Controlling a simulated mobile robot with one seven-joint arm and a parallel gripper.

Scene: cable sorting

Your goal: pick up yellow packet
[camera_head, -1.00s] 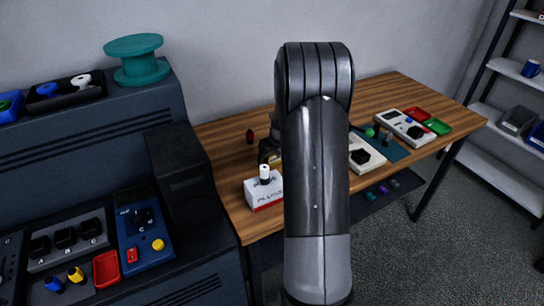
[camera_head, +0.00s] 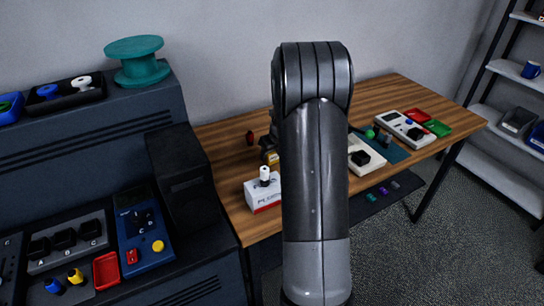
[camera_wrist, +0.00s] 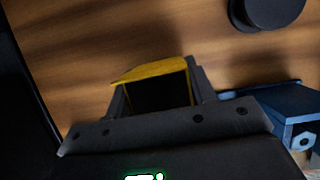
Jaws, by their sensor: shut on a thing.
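The yellow packet (camera_wrist: 152,70) shows in the wrist view as a yellow edge above a dark face, between the fingers of my gripper (camera_wrist: 155,88). The fingers are shut on it. In the head view the packet (camera_head: 270,157) is a small yellow patch just left of my arm, behind the white box. My arm hides most of the gripper there. I cannot tell whether the packet touches the wooden table (camera_head: 225,150) or is held just above it.
A white box (camera_head: 262,192) with a white and black plug on it stands close in front. A small dark red thing (camera_head: 250,138) lies behind. In the wrist view, a black round thing (camera_wrist: 272,10) and a blue object (camera_wrist: 292,105) are near. Devices occupy the table's right.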

